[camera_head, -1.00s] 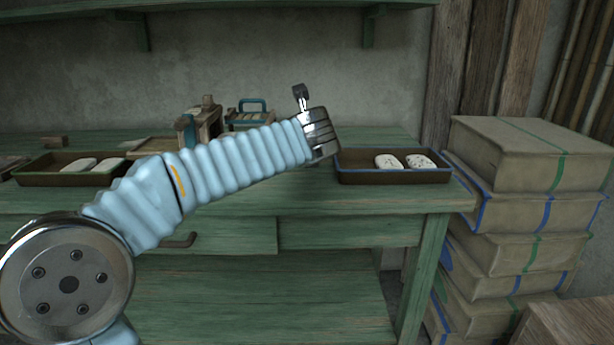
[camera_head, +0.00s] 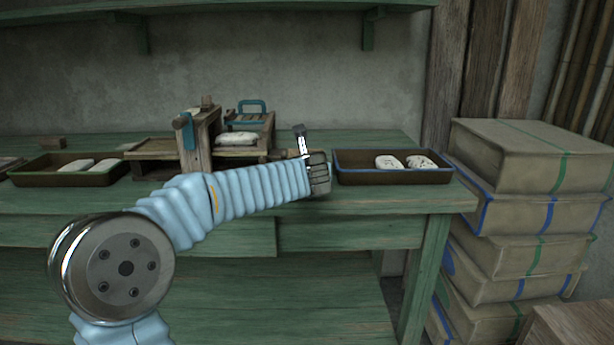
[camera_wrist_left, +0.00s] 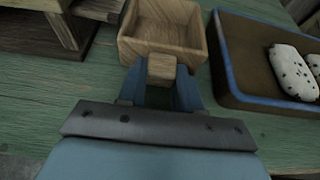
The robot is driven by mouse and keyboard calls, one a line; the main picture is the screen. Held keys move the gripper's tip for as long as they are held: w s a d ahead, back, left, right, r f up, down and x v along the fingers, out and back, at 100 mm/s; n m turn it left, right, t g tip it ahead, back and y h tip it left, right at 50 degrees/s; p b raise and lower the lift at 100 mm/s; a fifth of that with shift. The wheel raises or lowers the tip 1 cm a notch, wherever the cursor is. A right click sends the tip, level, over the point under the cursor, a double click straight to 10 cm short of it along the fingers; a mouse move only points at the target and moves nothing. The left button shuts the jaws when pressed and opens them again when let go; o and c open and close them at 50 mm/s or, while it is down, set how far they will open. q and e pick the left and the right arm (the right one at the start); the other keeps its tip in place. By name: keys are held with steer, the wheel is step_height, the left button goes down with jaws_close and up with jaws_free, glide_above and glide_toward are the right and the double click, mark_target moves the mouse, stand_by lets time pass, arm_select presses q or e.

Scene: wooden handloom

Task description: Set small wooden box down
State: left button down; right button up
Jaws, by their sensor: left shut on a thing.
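The small wooden box (camera_wrist_left: 165,42) shows in the left wrist view as an open, empty, light-wood box with a block-like handle (camera_wrist_left: 162,68) on its near side. My left gripper (camera_wrist_left: 162,85) is shut on that handle. The box is over or on the green table (camera_wrist_left: 60,110), just left of a blue-rimmed tray; I cannot tell whether it touches the tabletop. In the head view my left gripper (camera_head: 303,158) is beside the tray's left end, and the box is mostly hidden behind it. My right gripper is not in view.
The blue-rimmed tray (camera_head: 395,178) holds two speckled white pieces and also shows in the left wrist view (camera_wrist_left: 240,97). A wooden handloom (camera_head: 205,140) stands to the left. Another tray (camera_head: 65,180) is at far left. Stacked packages (camera_head: 530,155) stand right of the table.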

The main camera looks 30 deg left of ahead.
arm_select(q)
steer(key=shift+f, duration=0.1)
steer(key=c, duration=0.8)
jaws_free()
steer(key=shift+r, duration=0.25)
steer(key=v, duration=1.2)
steer(key=shift+f, duration=0.15)
